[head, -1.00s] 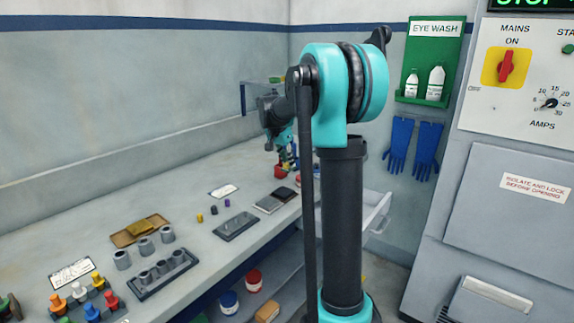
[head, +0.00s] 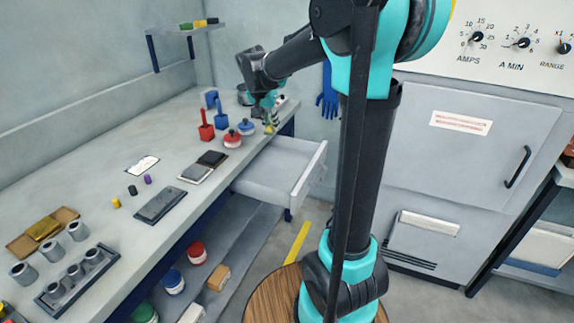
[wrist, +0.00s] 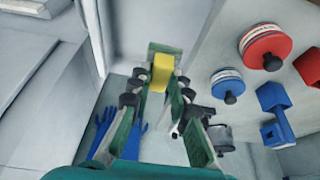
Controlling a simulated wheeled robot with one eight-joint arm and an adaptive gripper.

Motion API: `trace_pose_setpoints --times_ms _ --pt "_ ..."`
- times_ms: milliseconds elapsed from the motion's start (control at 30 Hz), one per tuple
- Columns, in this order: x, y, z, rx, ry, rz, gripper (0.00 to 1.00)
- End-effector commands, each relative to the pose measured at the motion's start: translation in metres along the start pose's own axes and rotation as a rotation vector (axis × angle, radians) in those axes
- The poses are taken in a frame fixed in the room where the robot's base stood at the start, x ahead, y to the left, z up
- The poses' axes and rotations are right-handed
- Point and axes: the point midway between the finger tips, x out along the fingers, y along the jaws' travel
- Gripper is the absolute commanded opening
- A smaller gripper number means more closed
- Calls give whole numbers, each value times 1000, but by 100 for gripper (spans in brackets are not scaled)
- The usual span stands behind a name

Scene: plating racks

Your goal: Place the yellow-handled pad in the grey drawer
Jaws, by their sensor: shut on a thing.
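The yellow-handled pad is held between the fingers of my gripper (wrist: 158,100). In the wrist view its yellow handle (wrist: 162,73) sits between the fingertips, with a green part beyond it. In the head view my gripper (head: 269,122) is small and partly hidden by its own wrist, near the far front edge of the bench. The grey drawer (head: 302,178) stands pulled out from under the bench, and its visible inside looks empty. My gripper is beyond the drawer in the head view; its height above the bench is unclear. The drawer's rim (wrist: 94,38) shows in the wrist view.
Red (head: 232,139) and blue (head: 246,127) round-topped containers and red (head: 206,130) and blue (head: 221,119) handled blocks stand on the bench (head: 110,135) near my gripper. Dark flat plates and grey cylinders lie nearer. Blue gloves (wrist: 103,130) hang on the wall.

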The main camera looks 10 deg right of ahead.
Motion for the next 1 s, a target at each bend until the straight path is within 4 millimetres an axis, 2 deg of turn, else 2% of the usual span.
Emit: trace_pose_setpoints --times_ms 167,600,733,1000 --pt "26 -1 13 -5 0 -2 0" --pt "122 -1 53 -4 0 -2 0" --pt "140 -1 60 -4 0 -2 0" --pt "161 0 69 -4 0 -2 0"
